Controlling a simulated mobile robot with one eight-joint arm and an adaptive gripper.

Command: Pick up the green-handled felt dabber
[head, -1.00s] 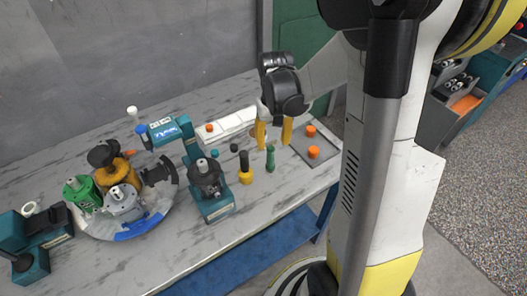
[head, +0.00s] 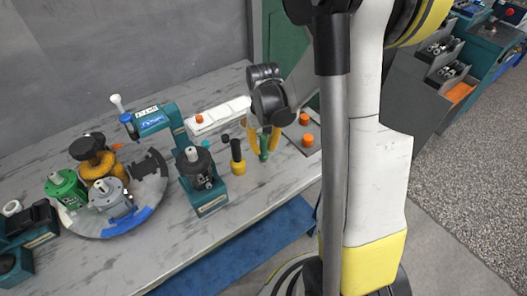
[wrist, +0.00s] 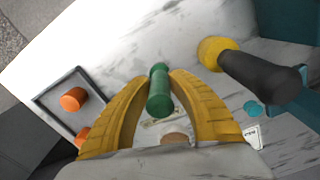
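The green-handled felt dabber (wrist: 159,92) stands on the marble-patterned table between the two yellow fingers of my gripper (wrist: 158,85) in the wrist view. The left finger runs close along its side; a gap shows at the right finger near the handle's lower part. In the head view the dabber (head: 264,146) shows between the fingers of my gripper (head: 264,148), partly covered by them. The fingers are spread around the handle, and I cannot tell whether they touch it.
A dabber-like tool with black handle and yellow base (head: 237,158) stands just left. A grey tray with orange knobs (wrist: 40,101) lies on the other side. A teal press-like fixture (head: 206,192) stands further left. The table's front edge (head: 275,205) is near.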

